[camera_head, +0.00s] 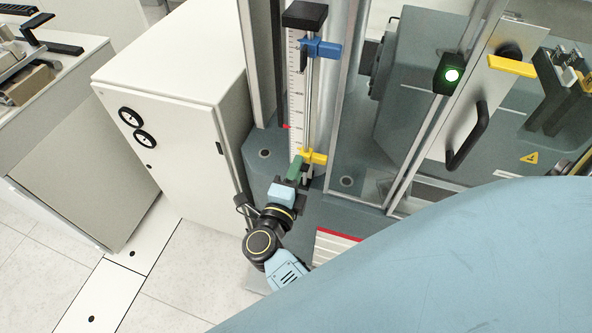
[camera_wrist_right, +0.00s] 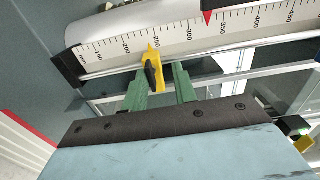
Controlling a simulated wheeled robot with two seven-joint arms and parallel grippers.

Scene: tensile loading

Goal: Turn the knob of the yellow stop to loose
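The yellow stop (camera_head: 314,157) sits low on the vertical rod beside the white scale (camera_head: 296,95). In the right wrist view the yellow stop (camera_wrist_right: 152,57) sits on the rail near the scale's 250 mark, with a black knob (camera_wrist_right: 154,76) facing my gripper. My right gripper (camera_head: 296,167) is at the stop, its green fingers partly covering it in the head view. In the right wrist view the right gripper (camera_wrist_right: 160,70) is open. The knob is near the left finger, with a gap to the right finger; contact is unclear. My left gripper is out of view.
A blue stop (camera_head: 322,48) sits higher on the same rod. Upright columns and a clear door with a black handle (camera_head: 467,137) stand to the right. A white cabinet (camera_head: 180,95) stands to the left. A red pointer (camera_wrist_right: 207,17) marks the scale.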

